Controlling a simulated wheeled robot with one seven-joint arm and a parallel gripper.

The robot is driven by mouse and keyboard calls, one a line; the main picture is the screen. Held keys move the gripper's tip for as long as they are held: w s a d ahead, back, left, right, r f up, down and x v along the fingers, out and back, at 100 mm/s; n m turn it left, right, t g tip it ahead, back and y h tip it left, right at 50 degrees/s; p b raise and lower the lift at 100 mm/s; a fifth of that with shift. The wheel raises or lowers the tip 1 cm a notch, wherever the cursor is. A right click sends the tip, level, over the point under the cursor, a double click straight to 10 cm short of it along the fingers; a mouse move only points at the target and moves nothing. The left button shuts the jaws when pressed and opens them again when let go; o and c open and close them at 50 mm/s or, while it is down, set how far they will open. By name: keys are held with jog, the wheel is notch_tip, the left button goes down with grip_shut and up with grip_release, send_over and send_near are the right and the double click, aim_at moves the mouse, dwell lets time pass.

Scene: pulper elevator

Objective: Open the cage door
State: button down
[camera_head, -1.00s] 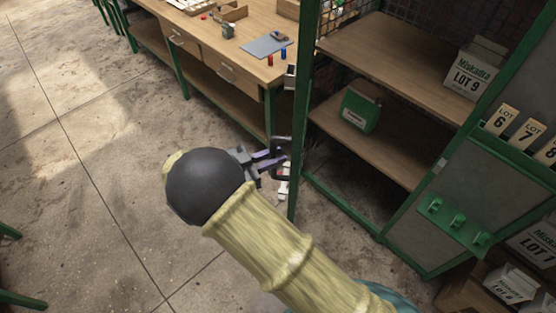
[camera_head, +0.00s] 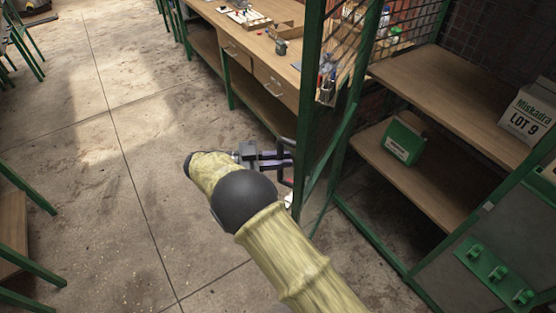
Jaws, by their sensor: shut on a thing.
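The cage door (camera_head: 308,115) is a green-framed mesh panel with a slanted brace. It stands swung out from the cage, and the shelves inside show to its right. My gripper (camera_head: 286,154) is shut on the dark door handle (camera_head: 288,178) at the door's free edge. My arm reaches up to it from the lower right. The fingertips and the handle overlap, so the exact contact is hard to see.
A wooden workbench (camera_head: 262,60) with drawers stands behind the door. Inside the cage are wooden shelves, a green box (camera_head: 403,140) and a carton marked LOT 9 (camera_head: 528,117). A green-legged table (camera_head: 14,235) is at the left. The concrete floor between is clear.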

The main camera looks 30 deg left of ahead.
jog(key=shift+w+r, duration=0.2)
jog(key=shift+w, duration=0.05)
